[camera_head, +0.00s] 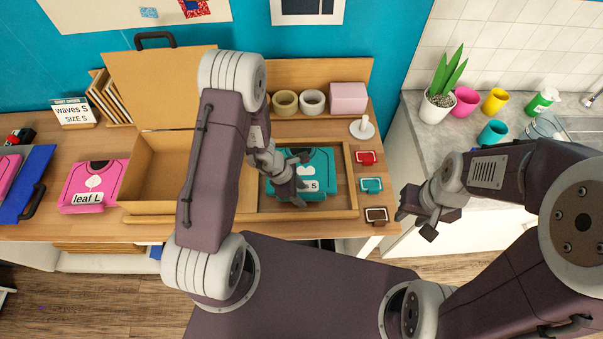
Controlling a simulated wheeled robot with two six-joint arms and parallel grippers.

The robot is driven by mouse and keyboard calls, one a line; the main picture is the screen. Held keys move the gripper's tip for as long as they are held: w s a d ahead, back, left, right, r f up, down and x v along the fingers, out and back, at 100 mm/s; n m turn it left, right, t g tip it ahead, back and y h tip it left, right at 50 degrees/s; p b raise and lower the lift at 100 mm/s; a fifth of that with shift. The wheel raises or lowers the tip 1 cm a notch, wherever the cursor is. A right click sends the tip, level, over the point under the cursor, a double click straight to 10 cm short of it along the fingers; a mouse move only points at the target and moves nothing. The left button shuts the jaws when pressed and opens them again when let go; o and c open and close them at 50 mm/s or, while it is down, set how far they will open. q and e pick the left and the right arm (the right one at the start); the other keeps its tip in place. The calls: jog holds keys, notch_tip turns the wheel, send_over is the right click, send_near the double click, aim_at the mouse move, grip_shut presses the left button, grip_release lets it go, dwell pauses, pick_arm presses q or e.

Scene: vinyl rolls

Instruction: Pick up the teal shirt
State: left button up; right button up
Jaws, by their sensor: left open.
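The teal shirt (322,163) lies folded in a shallow wooden tray (352,190), with a white label ending in "S" on its front. My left gripper (297,190) is open above the left part of the shirt and hides that part and some of the label. I cannot tell whether its fingers touch the cloth. My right gripper (414,221) is open and empty, off the table's right end, apart from the shirt.
An open cardboard box (150,165) stands left of the tray, partly behind my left arm. A pink shirt (93,185) lies further left. Tape rolls (312,101) and a pink block (348,97) stand behind the tray. Small red, teal and brown items (371,185) line its right side.

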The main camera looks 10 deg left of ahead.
pick_arm(q)
jog(key=shift+s+a+r, duration=0.1)
jog(key=shift+s, duration=0.05)
grip_shut()
